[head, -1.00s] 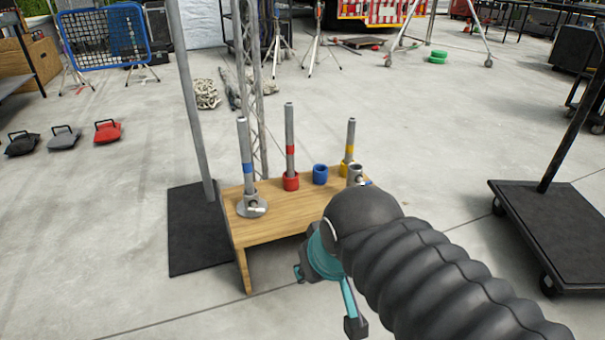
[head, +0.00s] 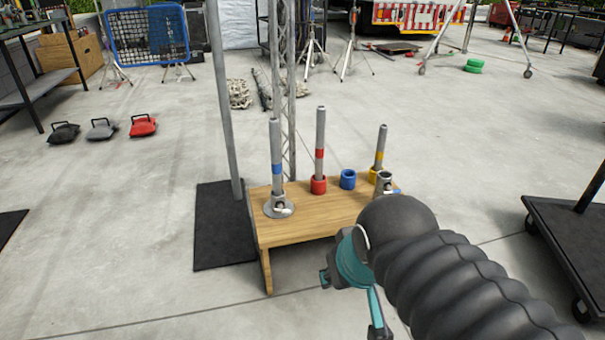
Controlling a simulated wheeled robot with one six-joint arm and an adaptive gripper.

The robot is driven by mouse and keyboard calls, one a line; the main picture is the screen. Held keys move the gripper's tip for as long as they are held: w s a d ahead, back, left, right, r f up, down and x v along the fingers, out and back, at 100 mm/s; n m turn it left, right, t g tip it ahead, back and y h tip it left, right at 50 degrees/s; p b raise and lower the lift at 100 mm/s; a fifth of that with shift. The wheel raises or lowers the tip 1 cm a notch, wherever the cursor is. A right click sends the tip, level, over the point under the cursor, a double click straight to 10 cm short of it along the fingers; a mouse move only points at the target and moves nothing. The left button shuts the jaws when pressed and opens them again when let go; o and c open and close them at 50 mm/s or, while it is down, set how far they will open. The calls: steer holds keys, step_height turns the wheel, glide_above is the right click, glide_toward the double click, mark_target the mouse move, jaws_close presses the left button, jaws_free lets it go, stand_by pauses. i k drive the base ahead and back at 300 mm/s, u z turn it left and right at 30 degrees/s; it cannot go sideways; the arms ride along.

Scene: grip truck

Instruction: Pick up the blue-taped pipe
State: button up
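The blue-taped pipe (head: 276,150) is a grey pipe with a blue band, standing upright in a round metal base (head: 279,207) at the left end of a wooden bench (head: 300,228). A red-taped pipe (head: 320,140) stands in a red cup (head: 318,185). A yellow-taped pipe (head: 380,150) stands tilted at the right, in a yellow cup. An empty-looking blue cup (head: 348,179) sits between them. My gripper (head: 350,285) shows partly at the bench's front right, below and right of the blue-taped pipe and apart from it.
A grey post on a black floor plate (head: 222,225) stands just left of the bench, and a lattice truss (head: 290,90) stands behind it. A short metal socket (head: 384,183) is at the bench's right end. A black cart (head: 565,235) is at right. Floor at left front is open.

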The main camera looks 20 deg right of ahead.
mark_target(274, 124)
steer(key=u, duration=0.8)
steer(key=k, duration=1.05)
steer(key=u, duration=1.45)
steer(key=i, duration=2.2)
steer(key=z, duration=0.9)
steer(key=i, duration=1.05)
steer(key=z, duration=1.5)
steer(key=i, duration=0.7)
steer(key=z, duration=0.6)
